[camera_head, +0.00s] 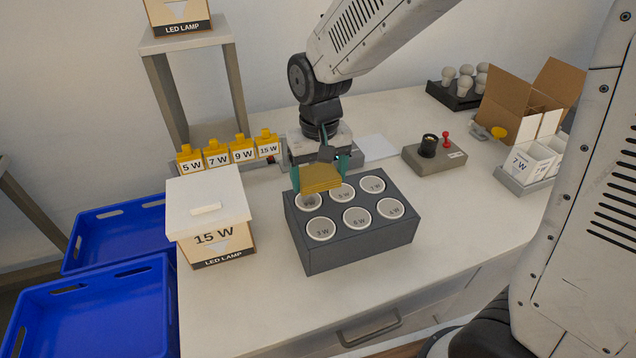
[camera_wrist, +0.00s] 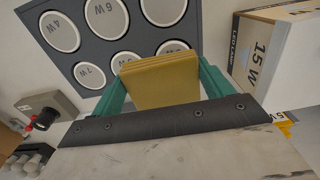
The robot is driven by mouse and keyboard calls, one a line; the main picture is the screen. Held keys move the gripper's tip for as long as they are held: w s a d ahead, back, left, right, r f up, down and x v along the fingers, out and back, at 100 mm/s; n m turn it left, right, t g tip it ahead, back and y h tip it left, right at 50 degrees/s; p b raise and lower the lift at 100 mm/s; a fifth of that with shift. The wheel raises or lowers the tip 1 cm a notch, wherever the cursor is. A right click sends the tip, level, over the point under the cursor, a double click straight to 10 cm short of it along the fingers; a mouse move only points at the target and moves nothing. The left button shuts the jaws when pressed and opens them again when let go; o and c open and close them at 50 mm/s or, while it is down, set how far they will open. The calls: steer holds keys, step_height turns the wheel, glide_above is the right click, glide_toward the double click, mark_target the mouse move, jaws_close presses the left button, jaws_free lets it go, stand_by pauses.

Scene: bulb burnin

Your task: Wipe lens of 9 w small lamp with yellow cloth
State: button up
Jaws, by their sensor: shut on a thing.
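My gripper (camera_head: 321,172) has teal fingers and is shut on the folded yellow cloth (camera_head: 321,179). The cloth also shows between the fingers in the wrist view (camera_wrist: 160,80). It hangs over the back-left part of the dark grey block (camera_head: 362,244), which holds several round lamps, lenses up. The back-left lamp (camera_head: 307,203) is partly covered by the cloth; its label is not clearly readable, so I cannot tell whether it is the 9 W lamp. I cannot tell whether the cloth touches a lens. A front lamp (camera_head: 357,218) reads 6 W, the front-right one (camera_head: 390,209) 4 W.
A lidded 15 W box (camera_head: 213,222) stands close left of the block. Yellow-topped labelled boxes (camera_head: 217,156) stand behind it. A tester with a red knob (camera_head: 434,156), white 7 W boxes (camera_head: 530,160) and a bulb tray (camera_head: 459,94) are at right. Blue crates (camera_head: 90,310) are lower left.

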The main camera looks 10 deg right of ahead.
mark_target(319, 177)
steer(key=shift+r, duration=1.65)
